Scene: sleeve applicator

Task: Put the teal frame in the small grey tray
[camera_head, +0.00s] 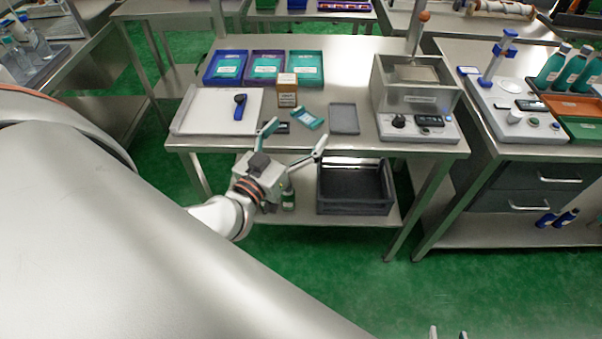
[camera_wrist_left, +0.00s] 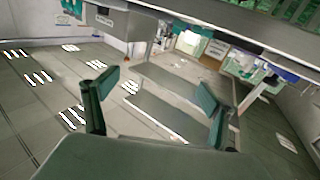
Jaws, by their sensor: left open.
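The teal frame (camera_head: 309,118) lies on the metal table, turned at an angle, between a small dark device (camera_head: 282,128) and the small grey tray (camera_head: 344,118). The tray is flat and looks empty. My left gripper (camera_head: 296,138) is open and empty at the table's front edge, its spread fingers in front of the frame. The open fingers also show in the left wrist view (camera_wrist_left: 158,82), with nothing between them. I cannot make out the frame in that view. Two fingertips of my right gripper (camera_head: 448,332) show apart at the bottom edge of the head view.
An orange-brown box (camera_head: 287,90) stands behind the frame. Coloured bins (camera_head: 265,67) line the back left. A white board (camera_head: 219,110) with a blue tool lies left. A clear-walled machine (camera_head: 414,100) stands right of the tray. A dark crate (camera_head: 355,207) sits on the lower shelf.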

